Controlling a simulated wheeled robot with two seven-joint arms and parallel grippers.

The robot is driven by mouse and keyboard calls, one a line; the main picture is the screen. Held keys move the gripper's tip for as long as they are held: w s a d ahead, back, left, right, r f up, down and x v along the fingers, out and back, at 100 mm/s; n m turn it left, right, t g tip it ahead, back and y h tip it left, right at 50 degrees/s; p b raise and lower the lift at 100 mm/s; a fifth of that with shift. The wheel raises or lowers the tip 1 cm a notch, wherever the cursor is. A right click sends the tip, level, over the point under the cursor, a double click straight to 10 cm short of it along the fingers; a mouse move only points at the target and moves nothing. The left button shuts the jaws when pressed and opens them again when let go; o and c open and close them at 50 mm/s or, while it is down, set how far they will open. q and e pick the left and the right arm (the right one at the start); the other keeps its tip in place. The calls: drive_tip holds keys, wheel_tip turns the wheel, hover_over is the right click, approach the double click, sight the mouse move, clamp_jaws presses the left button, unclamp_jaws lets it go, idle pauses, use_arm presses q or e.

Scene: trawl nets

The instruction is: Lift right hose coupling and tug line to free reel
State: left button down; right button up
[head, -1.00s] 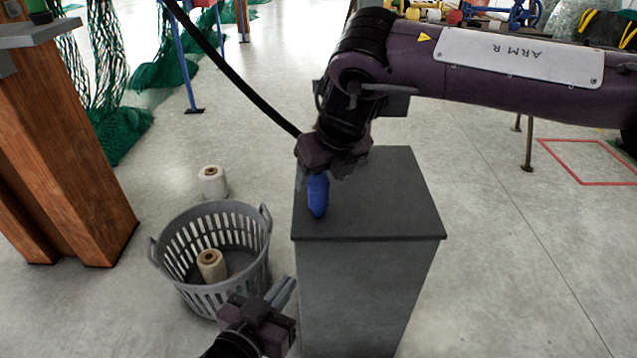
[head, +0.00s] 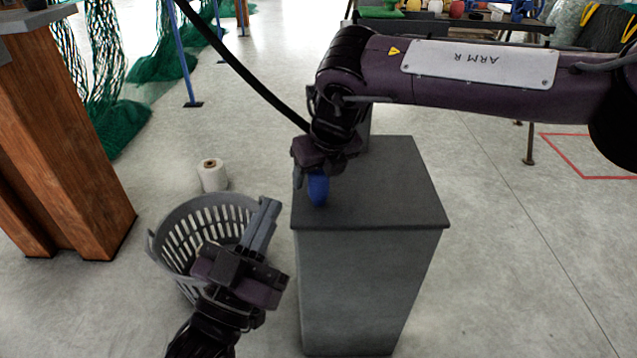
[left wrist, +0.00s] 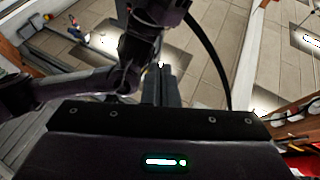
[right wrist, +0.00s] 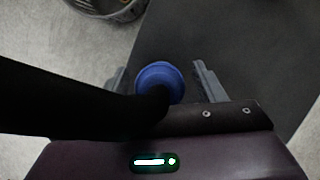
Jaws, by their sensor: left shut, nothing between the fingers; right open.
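A blue hose coupling (head: 318,190) stands at the near-left part of a grey pedestal top (head: 390,200). A black hose (head: 245,85) runs from it to the upper left. My right gripper (head: 314,180) is directly over the coupling, fingers pointing down. In the right wrist view the coupling (right wrist: 162,78) sits between the open fingers, with gaps on both sides. My left gripper (head: 266,212) is shut and empty, in front of the grey basket (head: 172,240) and left of the pedestal.
A white spool (head: 212,175) stands on the floor behind the basket. A wooden post (head: 60,140) and green nets (head: 125,125) are at the left. A work table (head: 470,22) is at the back right. Floor right of the pedestal is clear.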

use_arm(q)
drive_tip(key=shift+s+a+r+t+h, duration=0.1)
drive_tip(key=shift+s+r+t, duration=0.15)
drive_tip(key=shift+r, duration=0.3)
drive_tip(key=shift+s+a+r+t+h, duration=0.15)
drive_tip(key=shift+r+t, duration=0.15)
drive_tip(key=shift+r, duration=0.2)
drive_tip(key=shift+s+a+r+t+h, duration=0.1)
drive_tip(key=shift+s+r+t, duration=0.15)
drive_tip(key=shift+r, duration=0.3)
use_arm(e)
drive_tip(key=shift+x, duration=0.85)
drive_tip(key=c, duration=1.4)
drive_tip(key=shift+o, duration=0.2)
use_arm(q)
drive_tip(key=shift+w, duration=0.1)
use_arm(e)
drive_tip(key=shift+r, duration=0.15)
